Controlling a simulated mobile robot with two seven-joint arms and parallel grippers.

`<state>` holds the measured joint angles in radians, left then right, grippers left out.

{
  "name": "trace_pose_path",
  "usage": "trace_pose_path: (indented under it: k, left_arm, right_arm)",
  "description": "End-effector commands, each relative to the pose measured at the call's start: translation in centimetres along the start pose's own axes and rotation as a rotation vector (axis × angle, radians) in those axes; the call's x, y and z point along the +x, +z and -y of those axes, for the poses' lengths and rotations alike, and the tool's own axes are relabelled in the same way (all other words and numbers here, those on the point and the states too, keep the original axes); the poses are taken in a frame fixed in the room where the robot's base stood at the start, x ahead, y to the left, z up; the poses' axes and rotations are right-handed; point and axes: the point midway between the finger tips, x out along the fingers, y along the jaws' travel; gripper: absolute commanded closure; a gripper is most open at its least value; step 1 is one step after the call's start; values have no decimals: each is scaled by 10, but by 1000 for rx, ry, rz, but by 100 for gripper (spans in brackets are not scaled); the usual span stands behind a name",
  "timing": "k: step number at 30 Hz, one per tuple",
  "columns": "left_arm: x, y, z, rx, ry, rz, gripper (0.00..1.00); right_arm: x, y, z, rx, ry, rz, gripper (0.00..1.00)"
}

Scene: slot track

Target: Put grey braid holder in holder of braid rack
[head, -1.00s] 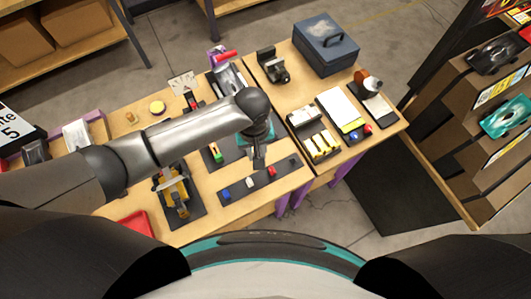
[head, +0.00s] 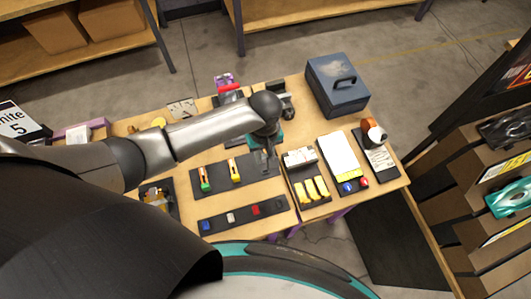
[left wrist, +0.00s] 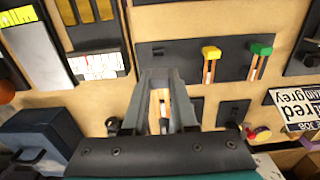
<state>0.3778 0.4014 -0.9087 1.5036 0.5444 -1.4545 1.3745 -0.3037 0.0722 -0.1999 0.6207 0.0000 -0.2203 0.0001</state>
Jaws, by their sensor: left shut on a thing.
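The braid rack (head: 218,181) is a dark board on the table, with a green-topped holder (head: 204,181) and a yellow-topped holder (head: 234,171) standing in it. In the left wrist view the rack (left wrist: 180,66) has a bare slot (left wrist: 157,51) beside the yellow one. My left gripper (head: 265,160) is over the rack's right end. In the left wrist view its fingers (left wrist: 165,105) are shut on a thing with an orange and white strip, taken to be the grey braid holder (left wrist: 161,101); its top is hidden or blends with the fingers. My right gripper is not in view.
To the right are a tray of yellow pieces (head: 312,190), a white and yellow pad (head: 339,157) and a blue-grey box (head: 337,84). A small sign (head: 182,109) stands behind.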

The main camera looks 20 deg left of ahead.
Motion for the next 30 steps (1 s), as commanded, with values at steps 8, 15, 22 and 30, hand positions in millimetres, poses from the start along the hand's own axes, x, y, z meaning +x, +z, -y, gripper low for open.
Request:
trace_pose_path:
  k: [8, 15, 22, 30]
  left_arm:
    - [8, 0, 0, 0, 0, 1, 100]
    - [33, 0, -1, -1, 1, 1, 100]
    - [51, 1, 0, 1, 0, 1, 100]
    - [58, 0, -1, 1, 1, 1, 100]
  right_arm:
    - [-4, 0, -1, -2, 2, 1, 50]
    - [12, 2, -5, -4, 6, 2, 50]
    - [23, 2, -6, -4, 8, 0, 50]
    - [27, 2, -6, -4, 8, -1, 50]
